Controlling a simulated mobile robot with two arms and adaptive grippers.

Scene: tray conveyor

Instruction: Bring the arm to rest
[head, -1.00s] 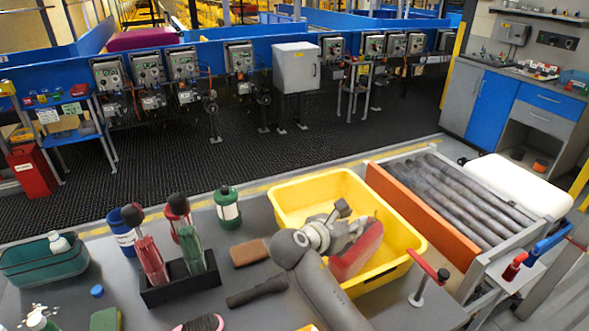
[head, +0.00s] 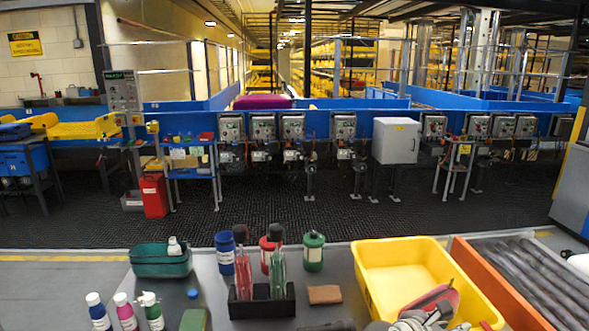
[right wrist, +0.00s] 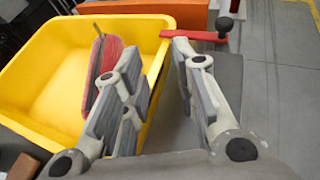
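My right gripper (right wrist: 150,55) is open and nothing shows between its fingers in the right wrist view. It is at the near right side of the yellow bin (right wrist: 45,55), with its left finger in front of the bin. In the head view, part of my right gripper (head: 425,322) shows at the bottom edge, in front of the yellow bin (head: 370,262). A red item with a grey side (head: 437,297) stands in the bin, apart from the fingers as far as I can tell; it also shows in the right wrist view (right wrist: 108,55). My left gripper is not in view.
A black holder (head: 262,308) with red and green brushes, a brown block (head: 324,294), bottles and a teal tub (head: 160,264) stand on the grey table left of the bin. An orange-sided roller conveyor (head: 500,290) is on the right. A red handle (right wrist: 195,36) is near my right gripper.

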